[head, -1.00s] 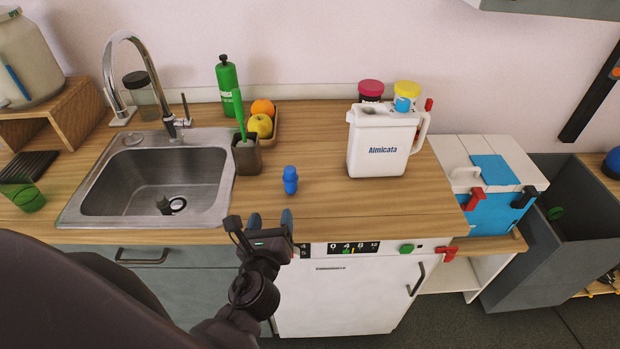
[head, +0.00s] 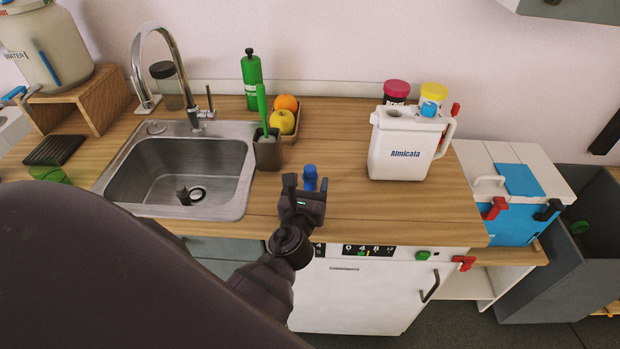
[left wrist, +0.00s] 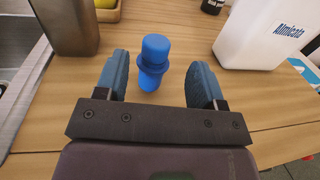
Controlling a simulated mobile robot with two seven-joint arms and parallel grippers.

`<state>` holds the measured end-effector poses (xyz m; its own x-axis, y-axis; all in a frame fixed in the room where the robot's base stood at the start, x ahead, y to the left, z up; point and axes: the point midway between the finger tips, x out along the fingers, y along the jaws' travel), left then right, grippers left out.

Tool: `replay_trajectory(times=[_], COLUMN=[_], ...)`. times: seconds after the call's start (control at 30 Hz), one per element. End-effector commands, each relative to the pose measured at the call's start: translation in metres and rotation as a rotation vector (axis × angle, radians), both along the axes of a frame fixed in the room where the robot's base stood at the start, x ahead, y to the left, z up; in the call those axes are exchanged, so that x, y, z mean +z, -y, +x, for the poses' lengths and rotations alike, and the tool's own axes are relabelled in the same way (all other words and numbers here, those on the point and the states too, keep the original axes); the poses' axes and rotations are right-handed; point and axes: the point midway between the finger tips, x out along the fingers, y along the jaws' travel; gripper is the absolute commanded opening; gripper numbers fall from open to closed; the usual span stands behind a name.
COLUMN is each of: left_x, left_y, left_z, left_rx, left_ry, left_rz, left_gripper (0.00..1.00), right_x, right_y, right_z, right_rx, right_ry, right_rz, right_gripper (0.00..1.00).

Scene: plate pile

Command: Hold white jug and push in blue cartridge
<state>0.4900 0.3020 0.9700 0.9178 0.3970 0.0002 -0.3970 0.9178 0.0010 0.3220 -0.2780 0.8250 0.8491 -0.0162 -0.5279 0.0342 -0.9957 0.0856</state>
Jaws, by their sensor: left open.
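The white jug (head: 398,157), marked "Almicata", stands upright on the wooden counter, its handle to the right. It also shows at the top right of the left wrist view (left wrist: 262,40). The blue cartridge (left wrist: 153,62) stands upright on the counter, apart from the jug; in the head view only its upper part (head: 310,172) shows above my gripper. My left gripper (head: 304,184) is open and empty in front of the cartridge. In the left wrist view the cartridge is just beyond and between the fingertips, untouched. My right gripper is in no view.
A dark cup (head: 267,155) with a green brush stands left of the cartridge, beside the steel sink (head: 245,183). Two jars, red-lidded (head: 396,88) and yellow-lidded (head: 433,92), stand behind the jug. The counter between cartridge and jug is clear.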

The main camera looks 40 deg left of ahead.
Motion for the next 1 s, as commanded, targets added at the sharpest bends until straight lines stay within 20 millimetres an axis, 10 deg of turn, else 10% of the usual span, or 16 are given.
replay_trajectory(times=[0.6,1.0], left_x=[-0.002,-0.001], left_y=[-0.021,-0.021], left_z=[0.036,0.036], left_rx=[0.0,0.0], left_ry=[0.0,0.001], left_rz=[-0.001,-0.001], left_gripper=[0.63,0.15], right_x=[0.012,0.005], right_y=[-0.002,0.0], right_z=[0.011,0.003], right_rx=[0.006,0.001], right_ry=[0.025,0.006], right_rz=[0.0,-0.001], right_gripper=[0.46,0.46])
